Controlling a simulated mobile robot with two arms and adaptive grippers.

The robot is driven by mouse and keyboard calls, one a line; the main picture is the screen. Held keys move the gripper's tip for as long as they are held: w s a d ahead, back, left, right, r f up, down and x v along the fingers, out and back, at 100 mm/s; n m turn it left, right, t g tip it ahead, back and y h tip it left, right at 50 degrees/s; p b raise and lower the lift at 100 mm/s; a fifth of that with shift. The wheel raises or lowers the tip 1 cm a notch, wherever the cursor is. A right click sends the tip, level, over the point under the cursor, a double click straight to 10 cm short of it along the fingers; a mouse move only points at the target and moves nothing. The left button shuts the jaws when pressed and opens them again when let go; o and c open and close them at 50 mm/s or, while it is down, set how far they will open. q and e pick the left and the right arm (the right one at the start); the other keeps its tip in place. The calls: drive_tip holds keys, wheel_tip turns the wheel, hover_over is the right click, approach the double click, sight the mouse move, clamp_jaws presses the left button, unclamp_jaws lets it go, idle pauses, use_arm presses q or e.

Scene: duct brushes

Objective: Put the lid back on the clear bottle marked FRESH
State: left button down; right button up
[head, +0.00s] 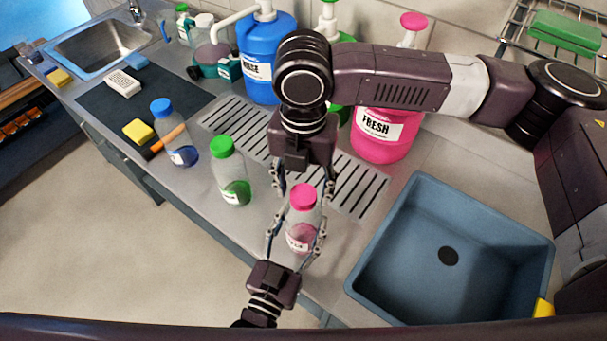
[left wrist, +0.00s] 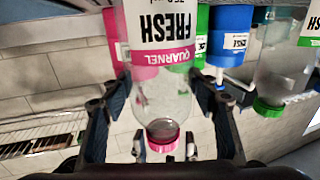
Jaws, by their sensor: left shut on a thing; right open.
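The clear bottle (head: 300,232) stands upright near the counter's front edge, with a little pink liquid. Its FRESH label (left wrist: 160,30) shows upside down in the left wrist view. The pink lid (head: 304,196) is at the bottle's mouth; it also shows in the left wrist view (left wrist: 161,148). I cannot tell whether it is fully seated. My left gripper (head: 296,236) is shut on the bottle's body from the front. My right gripper (head: 301,192) comes down from above, open, with its fingers on either side of the lid.
A green-lidded bottle (head: 231,180) and a blue-lidded bottle (head: 178,140) stand to the left. A big pink FRESH jug (head: 377,140) and a blue jug (head: 265,65) stand behind. A blue-grey basin (head: 400,250) is at right. A slotted drain (head: 235,125) crosses the counter.

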drive_tip(key=shift+f, duration=0.3)
